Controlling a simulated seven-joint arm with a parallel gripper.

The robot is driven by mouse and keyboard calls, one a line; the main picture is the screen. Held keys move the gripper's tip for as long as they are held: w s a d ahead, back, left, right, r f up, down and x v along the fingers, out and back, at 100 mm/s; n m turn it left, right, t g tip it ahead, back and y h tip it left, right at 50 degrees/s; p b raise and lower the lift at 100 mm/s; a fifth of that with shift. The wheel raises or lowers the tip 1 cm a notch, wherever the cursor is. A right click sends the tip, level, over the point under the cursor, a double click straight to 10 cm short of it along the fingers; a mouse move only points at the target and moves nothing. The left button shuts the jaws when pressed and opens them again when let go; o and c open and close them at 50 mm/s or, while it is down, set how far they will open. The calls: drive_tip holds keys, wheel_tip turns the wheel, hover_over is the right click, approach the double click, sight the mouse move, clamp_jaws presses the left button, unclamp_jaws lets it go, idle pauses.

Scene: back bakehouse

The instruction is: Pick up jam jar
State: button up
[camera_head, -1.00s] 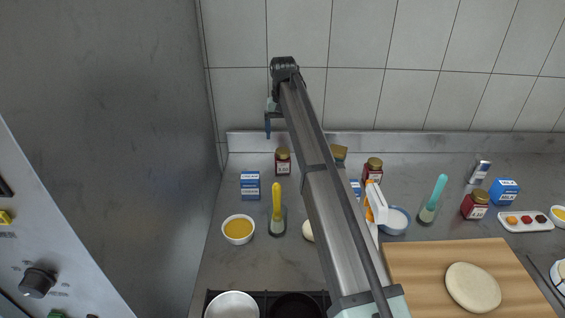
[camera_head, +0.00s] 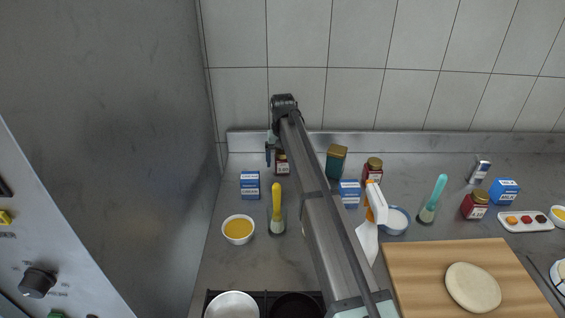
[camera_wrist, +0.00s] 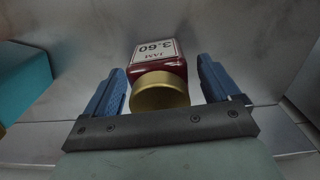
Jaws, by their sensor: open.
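In the wrist view a red jam jar (camera_wrist: 158,62) with a gold lid and a white label reading "JAM 3.60" lies between the two blue fingers of my gripper (camera_wrist: 160,90). The fingers are open, with a gap on each side of the jar. In the head view this jar (camera_head: 283,166) stands at the back left of the counter by the wall, partly hidden by my gripper (camera_head: 269,153). Two more jam jars look alike: one at the back middle (camera_head: 373,170) and one at the right (camera_head: 474,205).
A wooden board (camera_head: 430,265) with dough lies at the right. The back wall is close behind the jar.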

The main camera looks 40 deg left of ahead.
drive_tip(key=c, duration=1.2)
drive_tip(key=shift+r, duration=0.15)
